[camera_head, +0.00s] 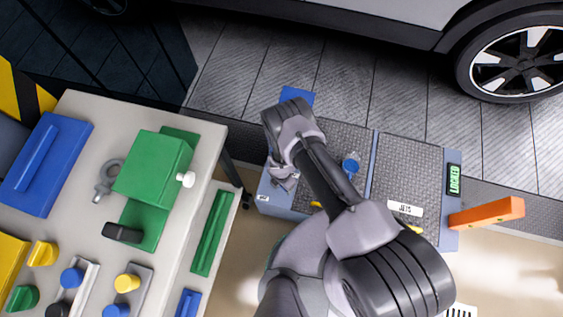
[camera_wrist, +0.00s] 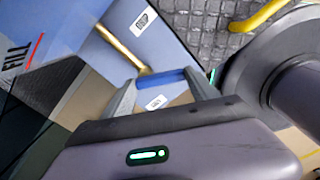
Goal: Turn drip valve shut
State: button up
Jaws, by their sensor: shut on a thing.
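In the wrist view, the drip valve shows as a blue handle (camera_wrist: 162,79) at the end of a brass rod (camera_wrist: 122,47). A white label reading "DRIP" (camera_wrist: 145,20) is on the blue-grey cabinet face beside it. My gripper (camera_wrist: 162,84) has one finger at each end of the blue handle and is shut on it. In the head view, my gripper (camera_head: 282,176) is at the left end of the blue-grey cabinet (camera_head: 280,200). There the handle is hidden by my gripper and arm, and its turn angle cannot be told.
A blue knob (camera_head: 350,166) stands on the cabinet's dark textured top, close to my arm. A "LOCKED" display (camera_head: 454,180) and an orange bar (camera_head: 487,214) are at right. A workbench (camera_head: 85,120) with a green box (camera_head: 152,170) is at left. A car stands behind.

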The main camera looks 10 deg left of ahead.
jog(key=m, duration=0.3)
jog(key=s+a+m, duration=0.1)
jog(key=m, duration=0.1)
jog(key=shift+m, duration=0.3)
jog(key=m, duration=0.3)
jog(key=shift+a+f+b, duration=0.1)
jog(key=shift+a+b, duration=0.2)
jog(key=shift+a+m+b, duration=0.15)
jog(key=shift+m+b, duration=0.1)
jog(key=shift+m, duration=0.55)
jog(key=shift+a+m+b, duration=0.15)
jog(key=shift+m+b, duration=0.05)
jog(key=shift+m, duration=0.6)
jog(key=o, duration=1.4)
jog(key=shift+c, duration=0.2)
